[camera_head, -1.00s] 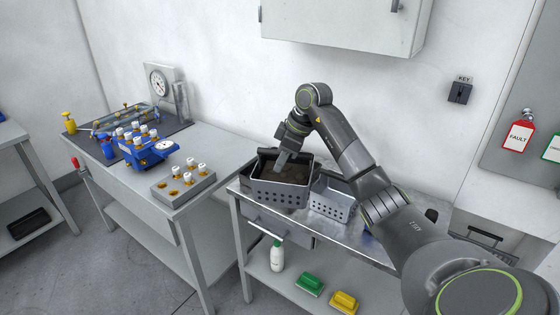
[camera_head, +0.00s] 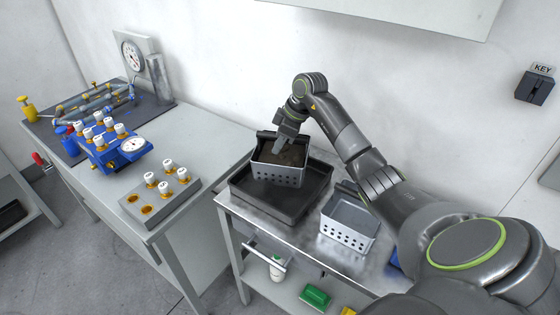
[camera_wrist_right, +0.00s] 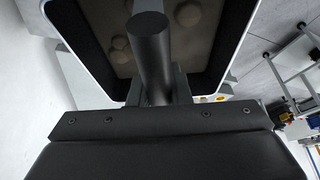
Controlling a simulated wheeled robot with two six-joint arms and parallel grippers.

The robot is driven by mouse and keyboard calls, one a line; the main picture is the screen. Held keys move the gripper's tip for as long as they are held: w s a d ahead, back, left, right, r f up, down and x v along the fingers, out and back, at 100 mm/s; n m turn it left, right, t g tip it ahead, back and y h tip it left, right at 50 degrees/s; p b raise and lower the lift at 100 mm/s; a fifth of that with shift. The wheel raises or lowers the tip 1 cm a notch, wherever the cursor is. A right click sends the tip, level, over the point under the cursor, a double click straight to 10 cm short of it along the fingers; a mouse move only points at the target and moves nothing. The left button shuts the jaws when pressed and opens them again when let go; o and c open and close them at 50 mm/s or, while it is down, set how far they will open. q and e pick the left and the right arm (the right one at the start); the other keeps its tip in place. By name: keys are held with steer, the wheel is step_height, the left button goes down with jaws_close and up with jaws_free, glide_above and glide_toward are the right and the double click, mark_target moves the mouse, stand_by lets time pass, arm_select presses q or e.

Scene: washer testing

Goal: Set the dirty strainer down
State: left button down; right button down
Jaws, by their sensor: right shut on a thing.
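The dirty strainer (camera_head: 279,176) is a grey perforated basket with brown sludge inside. It is over the black tray (camera_head: 293,215) on the metal bench, within its rim in the head view. I cannot tell if its bottom touches the tray. My right gripper (camera_head: 284,142) reaches down at the strainer's back side and is shut on it. In the right wrist view, the strainer's inside (camera_wrist_right: 198,30) shows brown sludge with rounded lumps, behind a dark round bar. My left gripper is out of view.
A clean grey strainer (camera_head: 347,223) stands on the metal bench (camera_head: 306,240) right of the tray. A left table holds a blue valve block (camera_head: 117,150), a grey holder with white-capped pieces (camera_head: 158,196) and a gauge (camera_head: 133,57). A bottle and a green brush sit on the lower shelf.

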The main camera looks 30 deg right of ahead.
mark_target(280, 159)
step_height(280, 159, down, 6)
steer(key=shift+f+p, duration=0.1)
steer(key=shift+p, duration=0.5)
steer(key=c, duration=1.3)
jaws_free()
steer(key=shift+c, duration=0.2)
steer(key=b+v, duration=0.3)
steer(key=v, duration=0.9)
